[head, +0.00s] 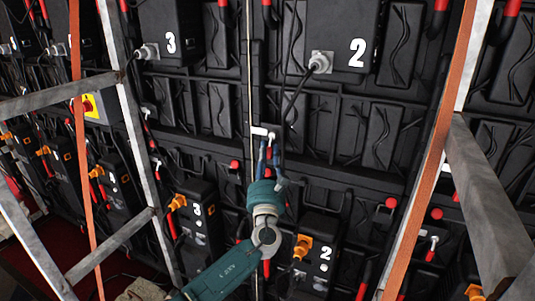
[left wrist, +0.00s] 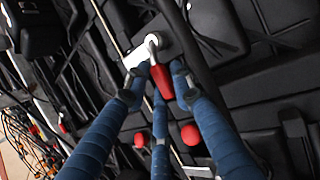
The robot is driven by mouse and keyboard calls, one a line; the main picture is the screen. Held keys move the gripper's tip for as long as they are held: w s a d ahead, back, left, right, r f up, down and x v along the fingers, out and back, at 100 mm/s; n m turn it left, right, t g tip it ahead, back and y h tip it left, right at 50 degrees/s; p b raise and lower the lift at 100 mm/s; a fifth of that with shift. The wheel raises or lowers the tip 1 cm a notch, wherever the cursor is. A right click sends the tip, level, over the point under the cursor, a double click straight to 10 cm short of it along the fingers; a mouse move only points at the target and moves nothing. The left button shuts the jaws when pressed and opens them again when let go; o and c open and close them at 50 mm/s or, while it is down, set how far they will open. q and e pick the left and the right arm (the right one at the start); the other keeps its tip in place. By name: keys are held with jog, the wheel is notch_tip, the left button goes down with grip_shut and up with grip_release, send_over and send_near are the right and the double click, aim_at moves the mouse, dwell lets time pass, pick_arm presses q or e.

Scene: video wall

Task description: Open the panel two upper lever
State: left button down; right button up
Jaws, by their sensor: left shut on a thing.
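The upper lever (left wrist: 160,82) has a red grip on a white metal pivot and shows in the left wrist view between my blue fingers. In the head view its white part (head: 262,131) sits on the black wall, below and left of the upper panel marked 2 (head: 340,35). My left gripper (head: 269,155) reaches up from below and is shut on the lever, with its fingers around the red grip. The fingers hide part of the grip in the head view. My right gripper is in neither view.
A lower box marked 2 (head: 315,255) with an orange plug and a box marked 3 (head: 198,215) stand below. A grey metal frame (head: 130,105) stands at left, another (head: 485,195) at right. A cable (head: 290,100) hangs from the upper panel's connector.

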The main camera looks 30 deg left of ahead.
pick_arm(q)
jog(key=shift+d+n+g+y+p, duration=0.2)
jog(key=shift+n+g+y+p, duration=0.15)
jog(key=shift+n, duration=0.25)
jog(key=shift+d+n+g, duration=0.25)
jog(key=shift+n+g, duration=0.1)
jog(key=shift+n, duration=0.25)
jog(key=d+r+n+g+h+p, duration=0.1)
jog(key=n+g+p, duration=0.1)
jog(key=n+p, duration=0.2)
jog(key=d+r+n+g+h+p, duration=0.1)
jog(key=n+p, duration=0.3)
jog(key=p, duration=0.4)
jog(key=d+r+n+g+h+p, duration=0.1)
jog(key=d+r+n+g+p, duration=0.1)
jog(key=p, duration=0.5)
jog(key=shift+w+d+n+g, duration=0.15)
jog(key=shift+n+g, duration=0.15)
jog(key=shift+n, duration=0.4)
jog(key=shift+d+n+g, duration=0.1)
jog(key=shift+n+g, duration=0.2)
jog(key=shift+n, duration=0.4)
jog(key=shift+r+n+h+p, duration=0.2)
jog(key=shift+n+h+p, duration=0.45)
jog(key=shift+p, duration=0.6)
jog(key=c, duration=1.8)
grip_release()
jog(key=shift+o, duration=0.2)
